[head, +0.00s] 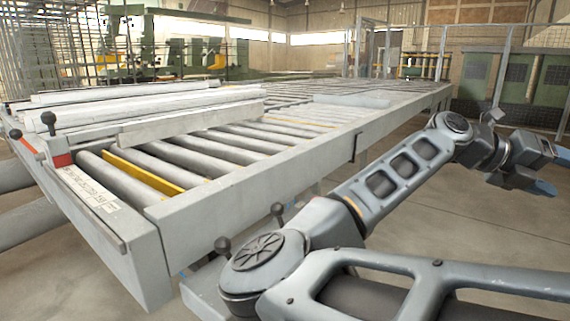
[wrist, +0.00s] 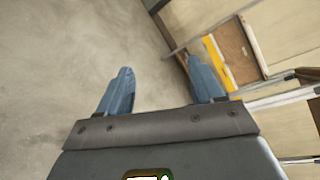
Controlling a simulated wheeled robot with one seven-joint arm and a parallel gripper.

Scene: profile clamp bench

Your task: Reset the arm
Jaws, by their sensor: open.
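My arm reaches out to the right in the head view, clear of the bench. My gripper (head: 552,170) is at the right edge of that view, out over the floor and partly turned away. In the wrist view my gripper (wrist: 162,88) shows two blue fingers standing well apart, with nothing between them but bare floor. The gripper is open and empty, and touches nothing that I can see.
A long roller bench (head: 260,170) fills the left and middle of the head view. Several pale profiles (head: 140,115) lie across it. A red-marked clamp piece (head: 62,160) sits at its left end. Grey floor (head: 450,225) is free to the right. Mesh fencing (head: 480,70) stands behind.

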